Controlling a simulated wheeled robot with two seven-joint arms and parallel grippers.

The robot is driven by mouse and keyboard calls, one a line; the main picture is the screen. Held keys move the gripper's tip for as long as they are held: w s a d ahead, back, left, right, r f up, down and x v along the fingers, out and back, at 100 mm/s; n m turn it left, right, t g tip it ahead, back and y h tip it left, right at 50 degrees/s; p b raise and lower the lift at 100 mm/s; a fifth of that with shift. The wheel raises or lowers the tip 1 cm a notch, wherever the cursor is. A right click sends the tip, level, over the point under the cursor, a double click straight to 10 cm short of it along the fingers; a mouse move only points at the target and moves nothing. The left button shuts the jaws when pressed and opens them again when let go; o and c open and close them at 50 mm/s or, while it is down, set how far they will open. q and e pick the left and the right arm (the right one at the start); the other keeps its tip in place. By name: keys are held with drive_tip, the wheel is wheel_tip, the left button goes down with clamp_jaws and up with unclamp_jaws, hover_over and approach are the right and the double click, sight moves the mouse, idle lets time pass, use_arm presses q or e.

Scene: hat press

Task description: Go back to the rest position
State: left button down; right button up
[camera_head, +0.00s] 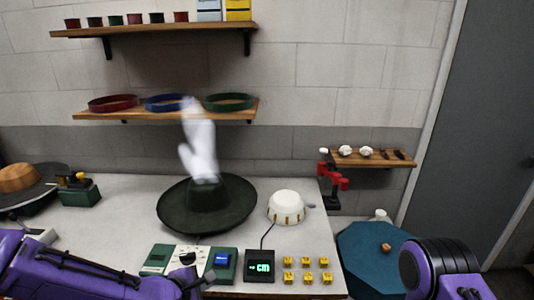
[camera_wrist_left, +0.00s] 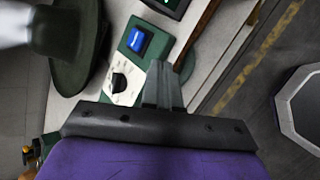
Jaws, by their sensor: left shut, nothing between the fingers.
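My left arm comes in from the left in the head view, low along the table's front edge. My left gripper (camera_head: 194,284) is at the front of the control box, apart from the hat. In the left wrist view its fingers (camera_wrist_left: 163,72) are shut together with nothing between them. A dark green hat (camera_head: 207,206) sits on the table behind it, and part of it shows in the left wrist view (camera_wrist_left: 75,50).
The control box (camera_head: 158,260) and a display (camera_head: 260,267) with yellow blocks (camera_head: 306,262) line the front edge. A white dome (camera_head: 286,207) stands right of the hat. A blue-green octagonal surface (camera_head: 372,260) lies at right. Shelves (camera_head: 165,110) hang on the wall.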

use_arm(q)
drive_tip(key=s+a+f+m+g+y+b, duration=0.1)
drive_tip(key=s+a+f+m+y+b, duration=0.1)
drive_tip(key=s+a+f+m, duration=0.3)
drive_tip(key=s+a+f+m+y+b, duration=0.1)
drive_tip(key=s+f+b, duration=0.15)
drive_tip(key=f, duration=0.55)
drive_tip(key=s+a+f+m+g+y+b, duration=0.1)
drive_tip(key=s+a+f+m+y, duration=0.15)
drive_tip(key=s+f, duration=0.3)
drive_tip(key=s+a+f+m+g+b, duration=0.1)
drive_tip(key=s+a+f+m+b, duration=0.1)
drive_tip(key=s+f, duration=0.5)
drive_tip(key=s+a+f+m+g+y+b, duration=0.1)
drive_tip(key=s+a+f+m+g+b, duration=0.1)
drive_tip(key=s+a+f+b, duration=0.2)
drive_tip(key=s+f, duration=0.2)
drive_tip(key=s, duration=0.2)
drive_tip(key=shift+s+f+m+g, duration=0.25)
drive_tip(key=shift+f+m+g, duration=0.05)
drive_tip(key=shift+f+m, duration=0.1)
use_arm(e)
wheel_tip(320, 180, down, 12)
drive_tip(key=shift+w+r, duration=0.15)
drive_tip(key=shift+w, duration=0.15)
